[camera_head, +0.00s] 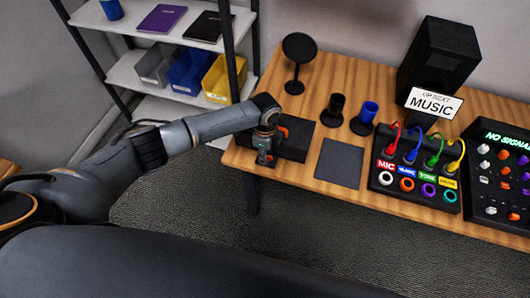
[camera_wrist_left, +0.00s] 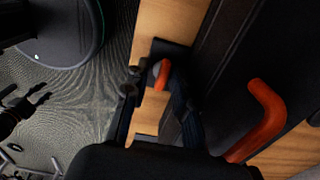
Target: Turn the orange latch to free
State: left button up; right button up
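My left gripper (camera_head: 265,150) reaches down at the front left of a low black box (camera_head: 292,140) on the wooden table. In the left wrist view, its dark fingers (camera_wrist_left: 150,78) lean toward each other at the tips. A small orange piece (camera_wrist_left: 162,75), which looks like the latch, sits at the fingertips, beside or between them. I cannot tell whether the fingers grip it. A larger orange bent handle (camera_wrist_left: 265,122) stands on the black box, to the right of the gripper. It also shows in the head view (camera_head: 284,131).
The table's front edge (camera_head: 225,160) lies close to the gripper. A dark mat (camera_head: 340,163), two cups on stands, a cable panel (camera_head: 415,190) and a mixer (camera_head: 500,180) lie to the right. A shelf with bins (camera_head: 187,72) stands at the back left.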

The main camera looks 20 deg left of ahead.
pick_arm(q)
jog(key=shift+w+r, duration=0.15)
jog(key=shift+w, duration=0.1)
jog(key=shift+r, duration=0.3)
jog(key=shift+s+r, duration=0.15)
jog(key=shift+r, duration=3.4)
jog(key=shift+s, duration=0.1)
